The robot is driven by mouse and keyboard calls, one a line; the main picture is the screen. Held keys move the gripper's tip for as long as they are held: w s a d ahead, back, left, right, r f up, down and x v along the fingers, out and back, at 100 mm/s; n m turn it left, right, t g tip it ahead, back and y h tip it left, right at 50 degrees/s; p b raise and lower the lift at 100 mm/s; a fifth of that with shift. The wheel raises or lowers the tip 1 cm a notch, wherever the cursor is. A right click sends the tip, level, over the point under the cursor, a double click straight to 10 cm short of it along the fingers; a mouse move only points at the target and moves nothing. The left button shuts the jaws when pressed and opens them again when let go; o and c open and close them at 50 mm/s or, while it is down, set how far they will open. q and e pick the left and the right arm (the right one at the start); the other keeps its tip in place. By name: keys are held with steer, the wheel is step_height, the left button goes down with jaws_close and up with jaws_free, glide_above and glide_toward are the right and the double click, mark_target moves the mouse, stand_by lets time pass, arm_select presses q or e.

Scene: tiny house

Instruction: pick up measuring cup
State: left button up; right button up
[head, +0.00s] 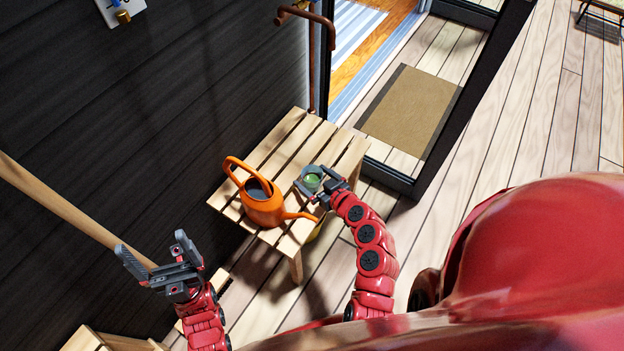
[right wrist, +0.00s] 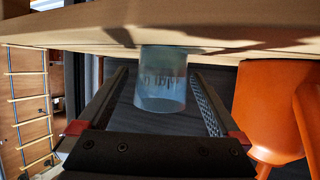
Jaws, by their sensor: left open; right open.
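The measuring cup (head: 312,178) is a small clear cup, looking greenish from above, standing on the slatted wooden table (head: 290,146). In the right wrist view, which shows the table at the top, the clear cup (right wrist: 162,92) has dark markings on its side. My right gripper (head: 316,182) is open at the table, with the cup between its spread fingers. In the right wrist view, gaps show between the cup and both fingers. My left gripper (head: 152,248) is open and empty, to the left of the table and away from the cup.
An orange watering can (head: 262,205) stands on the table close to the cup, its spout reaching toward my right gripper. A long wooden pole (head: 70,213) passes by my left gripper. A dark wall (head: 130,110) stands behind. A doormat (head: 410,112) lies beyond the table.

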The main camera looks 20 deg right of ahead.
mark_target(307, 167)
steer(key=x, duration=0.3)
steer(key=shift+w+a+f, duration=0.2)
steer(key=c, duration=1.4)
steer(key=shift+r, duration=0.2)
steer(key=shift+r+p, duration=0.55)
steer(key=shift+r, duration=0.95)
steer(key=shift+s+d+r, duration=0.1)
steer(key=shift+s+r, duration=0.05)
steer(key=s+d+r+b, duration=0.1)
steer(key=s+d, duration=0.1)
steer(key=s, duration=1.3)
steer(key=shift+s+d+r, duration=0.15)
steer(key=shift+s+d, duration=0.05)
steer(key=shift+d, duration=0.05)
